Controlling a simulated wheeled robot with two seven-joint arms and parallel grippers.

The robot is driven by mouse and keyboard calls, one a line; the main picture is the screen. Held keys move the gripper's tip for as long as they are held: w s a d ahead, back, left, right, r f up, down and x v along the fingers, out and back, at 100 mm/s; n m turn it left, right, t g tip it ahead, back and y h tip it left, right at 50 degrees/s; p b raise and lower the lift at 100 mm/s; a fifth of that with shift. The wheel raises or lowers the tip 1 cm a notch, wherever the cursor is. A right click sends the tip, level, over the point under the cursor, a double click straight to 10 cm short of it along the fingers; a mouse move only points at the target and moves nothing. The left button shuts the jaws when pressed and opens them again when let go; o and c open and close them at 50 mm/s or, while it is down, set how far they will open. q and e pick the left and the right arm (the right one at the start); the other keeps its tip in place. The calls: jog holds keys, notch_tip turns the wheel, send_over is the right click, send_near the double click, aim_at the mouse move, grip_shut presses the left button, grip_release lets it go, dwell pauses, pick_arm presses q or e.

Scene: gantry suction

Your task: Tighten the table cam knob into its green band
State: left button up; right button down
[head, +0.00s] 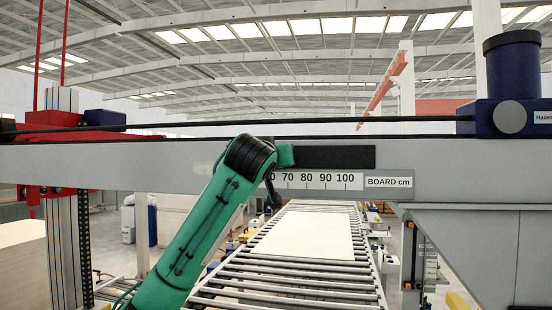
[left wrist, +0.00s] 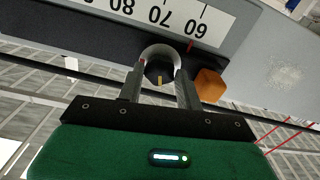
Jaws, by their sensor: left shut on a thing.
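The knob is hidden there. My right gripper is not in view.
The board scale (head: 318,181) runs along the beam (head: 450,155). An orange block (left wrist: 210,86) sits close to the right finger. A roller conveyor with a pale board (head: 308,236) lies beyond and below the beam. A blue motor unit (head: 512,85) stands on the right.

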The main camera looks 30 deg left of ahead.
pick_arm(q)
jog(key=shift+m, duration=0.3)
jog(key=shift+m+b, duration=0.3)
jog(key=shift+m, duration=2.7)
jog(key=o, duration=1)
jog(key=shift+w, duration=0.1)
